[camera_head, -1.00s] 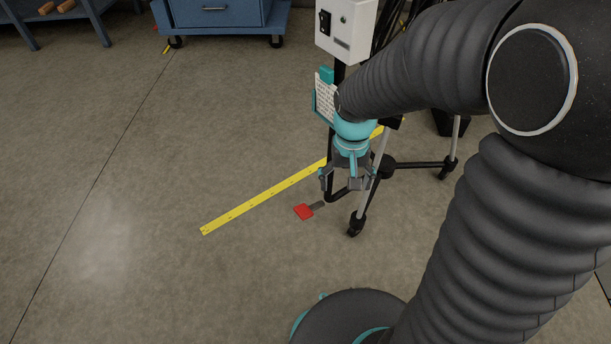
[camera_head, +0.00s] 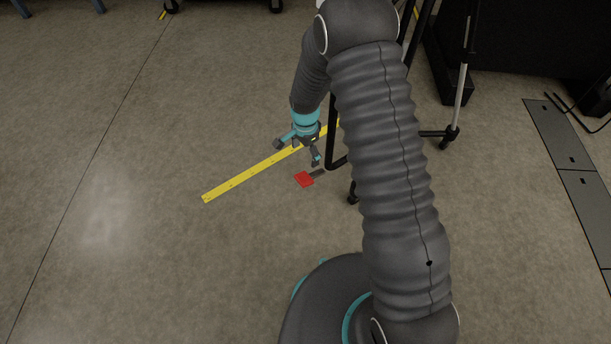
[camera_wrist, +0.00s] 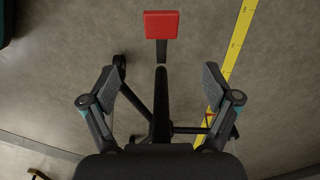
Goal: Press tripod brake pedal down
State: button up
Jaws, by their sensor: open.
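The red brake pedal (camera_head: 304,179) sits low over the floor on a short grey arm at the foot of the tripod (camera_head: 333,150). In the wrist view the red pedal (camera_wrist: 161,25) is at the top centre, beyond the fingertips. My gripper (camera_head: 300,150) is above and just behind the pedal in the head view, apart from it. In the wrist view my gripper (camera_wrist: 160,80) has its two fingers spread wide with nothing between them but the tripod's dark leg below. My arm hides much of the tripod in the head view.
A yellow measuring strip (camera_head: 235,184) lies on the floor beside the pedal and runs behind my gripper. Another tripod foot (camera_head: 446,140) stands to the right. Dark floor plates (camera_head: 575,180) lie at the far right. The floor at left is clear.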

aim_at(305, 177)
notch_tip(305, 177, down, 14)
jog(key=shift+r+b, duration=0.1)
jog(key=shift+b, duration=0.25)
dwell(0.4)
grip_shut()
